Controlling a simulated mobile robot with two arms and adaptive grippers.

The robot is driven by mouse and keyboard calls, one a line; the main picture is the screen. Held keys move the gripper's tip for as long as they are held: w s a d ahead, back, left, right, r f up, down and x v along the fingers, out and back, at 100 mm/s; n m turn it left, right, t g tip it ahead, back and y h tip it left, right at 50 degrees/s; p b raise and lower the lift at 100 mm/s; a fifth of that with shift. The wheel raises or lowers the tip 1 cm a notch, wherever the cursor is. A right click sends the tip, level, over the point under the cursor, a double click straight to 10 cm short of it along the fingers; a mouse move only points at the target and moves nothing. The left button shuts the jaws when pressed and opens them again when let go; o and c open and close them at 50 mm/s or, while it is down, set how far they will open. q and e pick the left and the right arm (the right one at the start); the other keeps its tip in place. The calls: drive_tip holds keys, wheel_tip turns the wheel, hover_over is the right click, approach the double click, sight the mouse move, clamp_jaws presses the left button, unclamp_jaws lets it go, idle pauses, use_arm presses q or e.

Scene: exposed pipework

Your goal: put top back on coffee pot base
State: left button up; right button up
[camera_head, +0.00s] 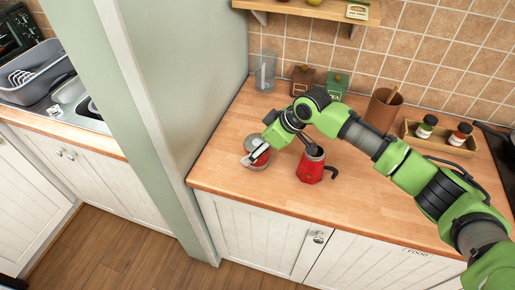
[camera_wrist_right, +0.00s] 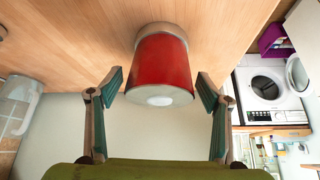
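A red pot piece with a black handle (camera_head: 310,169) stands upright on the wooden counter, with a dark grey opening or rim at its top; the handle suggests the coffee pot top. To its left is a second red piece with a silver band (camera_head: 263,160), probably the base, partly hidden by my right gripper (camera_head: 254,152). In the wrist view this red piece (camera_wrist_right: 163,66) stands with its silver end at the counter. My right gripper (camera_wrist_right: 162,91) is open, its fingers on either side of the piece with gaps showing. My left gripper is not in view.
A clear glass container (camera_head: 265,71), a brown bag (camera_head: 302,80) and a green tea box (camera_head: 335,86) stand along the tiled wall. A brown pot (camera_head: 382,109) and a wooden tray with jars (camera_head: 437,142) are at the right. The front counter is clear.

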drive_tip(key=c, duration=1.1)
drive_tip(key=shift+r, duration=0.1)
drive_tip(key=shift+w+r+b, duration=0.1)
drive_tip(key=shift+r+b, duration=0.35)
drive_tip(key=shift+r, duration=0.05)
drive_tip(key=s+r, duration=0.1)
drive_tip(key=r, duration=0.1)
drive_tip(key=s+d+r+b, duration=0.1)
drive_tip(key=r, duration=0.1)
drive_tip(key=s+r+b, duration=0.1)
drive_tip(key=r, duration=0.1)
drive_tip(key=shift+s+d+r, duration=0.25)
drive_tip(key=shift+d, duration=0.15)
drive_tip(key=s+d+r, duration=0.1)
drive_tip(key=s, duration=0.2)
drive_tip(key=s+d+r+b, duration=0.1)
drive_tip(key=s+d+r, duration=0.1)
drive_tip(key=s, duration=0.1)
drive_tip(key=s+d+r+b, duration=0.1)
drive_tip(key=s+r, duration=0.1)
drive_tip(key=s, duration=0.1)
drive_tip(key=shift+d+r, duration=0.2)
drive_tip(key=shift+d, duration=0.1)
